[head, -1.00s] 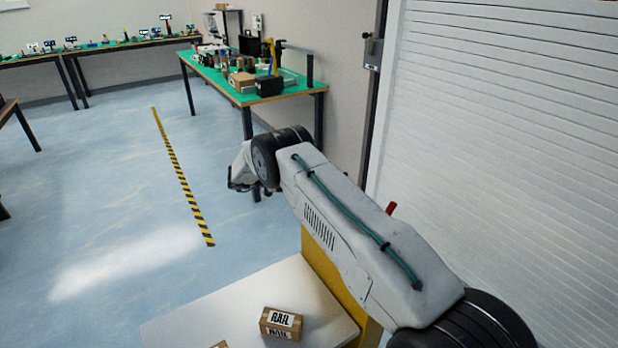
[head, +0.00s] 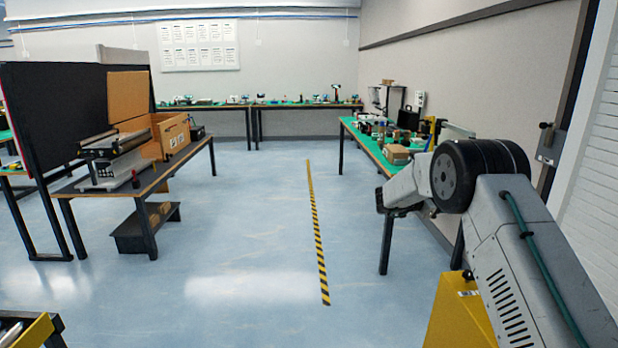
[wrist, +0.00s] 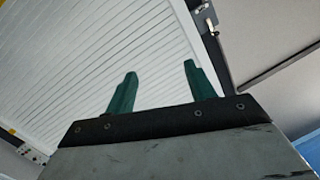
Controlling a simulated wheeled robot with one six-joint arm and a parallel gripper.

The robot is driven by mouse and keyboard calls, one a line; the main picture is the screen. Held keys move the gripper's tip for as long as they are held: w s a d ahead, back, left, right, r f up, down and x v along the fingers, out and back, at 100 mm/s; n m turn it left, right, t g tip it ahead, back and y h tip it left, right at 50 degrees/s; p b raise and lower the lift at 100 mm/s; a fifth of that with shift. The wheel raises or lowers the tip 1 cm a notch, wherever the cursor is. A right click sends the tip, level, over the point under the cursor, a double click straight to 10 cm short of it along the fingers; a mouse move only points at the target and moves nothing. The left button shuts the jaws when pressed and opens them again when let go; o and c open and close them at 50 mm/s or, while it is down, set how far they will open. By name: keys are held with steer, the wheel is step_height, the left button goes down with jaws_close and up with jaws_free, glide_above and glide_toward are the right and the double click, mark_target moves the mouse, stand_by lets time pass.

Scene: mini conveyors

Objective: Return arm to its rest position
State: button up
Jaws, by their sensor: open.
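My arm stands at the right side of the head view, folded at a dark joint. My gripper shows in the wrist view (wrist: 158,88) with two green fingers spread apart and nothing between them. In the wrist view the fingers point up toward a white slatted shutter (wrist: 75,75). In the head view the arm's far end is at the right, in front of the green-topped bench, and the fingers are too hidden to make out.
A green-topped bench (head: 372,148) with many items stands behind my arm. A dark table (head: 175,165) with a cardboard box (head: 172,133) and a small conveyor (head: 113,155) stands at left. A yellow post (head: 458,315) is close below my arm. The blue floor between is clear, with a striped line (head: 316,230).

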steer(key=w+a+r+n+t+y, duration=0.1)
steer(key=a+r+n+t+y, duration=0.3)
steer(key=r, duration=0.4)
steer(key=a+r+n+t+y, duration=0.2)
steer(key=a+r+n+t, duration=0.1)
steer(key=r+t, duration=0.4)
steer(key=s+a+r+n+y, duration=0.6)
steer(key=s+a+r+y, duration=0.25)
steer(key=s+a, duration=0.2)
steer(key=s+a+f+n+g+y, duration=0.1)
steer(key=s+f+n+g, duration=0.15)
steer(key=s, duration=0.85)
steer(key=s+a+f+n+g+y, duration=0.2)
steer(key=s+f+g, duration=0.1)
steer(key=s, duration=0.8)
steer(key=s+a+f+n+g+y, duration=0.1)
steer(key=s+f+n+g, duration=0.15)
steer(key=s, duration=0.85)
steer(key=s+d+f+g+h, duration=0.1)
steer(key=s+d+f+g, duration=0.1)
steer(key=s, duration=0.6)
steer(key=s+d+f+g+h, duration=0.1)
steer(key=s+f+g, duration=0.2)
steer(key=s, duration=0.6)
steer(key=shift+d+f+m, duration=0.3)
steer(key=shift+d+f, duration=0.05)
steer(key=shift+f, duration=0.15)
steer(key=shift+s, duration=0.1)
